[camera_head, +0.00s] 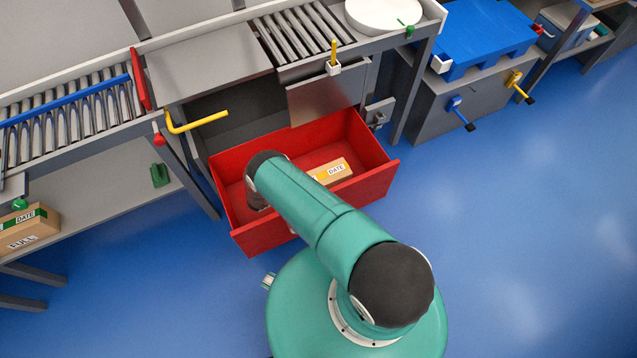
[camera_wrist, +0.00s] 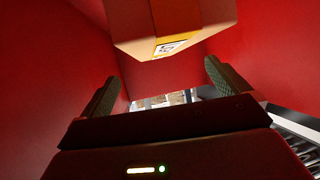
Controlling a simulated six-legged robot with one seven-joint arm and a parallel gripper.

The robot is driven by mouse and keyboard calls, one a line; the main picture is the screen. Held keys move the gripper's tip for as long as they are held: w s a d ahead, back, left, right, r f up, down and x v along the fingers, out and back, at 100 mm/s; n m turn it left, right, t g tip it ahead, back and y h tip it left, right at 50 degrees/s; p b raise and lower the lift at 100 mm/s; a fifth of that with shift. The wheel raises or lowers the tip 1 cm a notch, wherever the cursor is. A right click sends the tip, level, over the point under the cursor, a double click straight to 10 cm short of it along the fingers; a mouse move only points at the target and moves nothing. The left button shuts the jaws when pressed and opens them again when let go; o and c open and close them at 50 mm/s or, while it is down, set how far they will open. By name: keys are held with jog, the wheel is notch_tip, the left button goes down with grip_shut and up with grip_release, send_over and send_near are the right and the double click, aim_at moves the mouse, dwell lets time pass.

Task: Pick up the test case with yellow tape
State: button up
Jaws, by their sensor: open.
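The test case with yellow tape (camera_head: 337,173) is a cardboard box with a white "DATE" label. It lies in the red tub (camera_head: 375,185), partly hidden by my arm in the head view. In the wrist view the box (camera_wrist: 185,17) fills the top middle, its yellow band and label facing down the picture. My gripper (camera_wrist: 160,78) is open and inside the tub, with red walls on both sides. The box shows beyond the fingertips, not between the fingers; I cannot tell how far apart they are. In the head view the gripper is hidden behind my arm.
Another box with green tape (camera_head: 27,229) sits on the low shelf at left. A yellow handle (camera_head: 195,122) reaches out just above the tub's back left. Roller conveyors (camera_head: 297,35) run behind. The blue floor (camera_head: 520,230) at right is clear.

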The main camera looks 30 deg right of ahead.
aim_at(318, 178)
jog(key=x, duration=0.8)
jog(key=shift+w, duration=0.1)
jog(key=shift+c, duration=0.2)
jog(key=c, duration=1.8)
jog(key=shift+c, duration=0.3)
jog(key=shift+r, duration=0.1)
